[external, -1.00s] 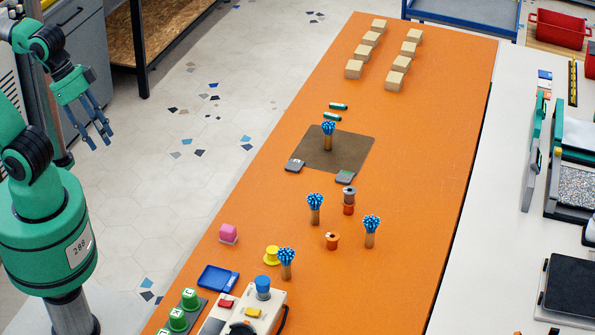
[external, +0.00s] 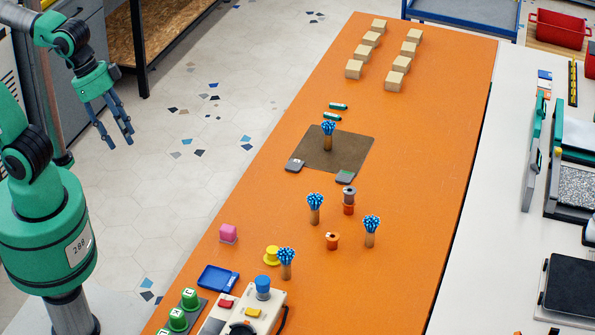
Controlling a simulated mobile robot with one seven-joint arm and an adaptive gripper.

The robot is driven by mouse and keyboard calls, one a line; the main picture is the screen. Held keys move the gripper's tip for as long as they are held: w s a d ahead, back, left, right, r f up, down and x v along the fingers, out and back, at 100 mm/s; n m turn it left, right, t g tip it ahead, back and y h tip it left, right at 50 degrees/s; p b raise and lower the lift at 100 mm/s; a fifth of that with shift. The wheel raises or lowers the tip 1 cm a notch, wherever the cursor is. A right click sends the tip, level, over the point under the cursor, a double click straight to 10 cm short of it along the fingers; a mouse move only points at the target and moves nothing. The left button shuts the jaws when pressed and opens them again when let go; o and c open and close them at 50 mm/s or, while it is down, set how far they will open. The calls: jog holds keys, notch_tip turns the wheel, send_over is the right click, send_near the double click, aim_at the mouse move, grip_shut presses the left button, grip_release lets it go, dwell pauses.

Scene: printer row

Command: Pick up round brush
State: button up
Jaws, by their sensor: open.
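Several round brushes with blue bristle heads and tan handles stand upright on the orange table. One brush (external: 328,136) stands on the dark brown mat (external: 352,152). Another brush (external: 315,208) stands near the table's middle, one (external: 371,231) to its right, and one (external: 286,263) nearer the front beside a yellow spool (external: 272,254). My gripper (external: 117,142) is open and empty. It hangs over the tiled floor, left of the table and well apart from every brush.
Wooden blocks (external: 371,39) stand at the far end.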

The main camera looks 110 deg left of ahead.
jog(key=w+a+f+g, duration=0.1)
jog(key=w+a+f, duration=0.1)
jog(key=w, duration=1)
jog(key=n+g+p, duration=0.2)
jog(key=g, duration=0.2)
send_over(286, 251)
notch_tip(286, 251, down, 27)
jog(key=shift+d, duration=0.1)
jog(key=shift+w+f, duration=0.1)
jog(key=shift+f, duration=0.3)
jog(key=shift+f, duration=0.15)
jog(key=shift+f+b, duration=0.5)
jog(key=shift+f, duration=3.65)
jog(key=shift+f, duration=0.15)
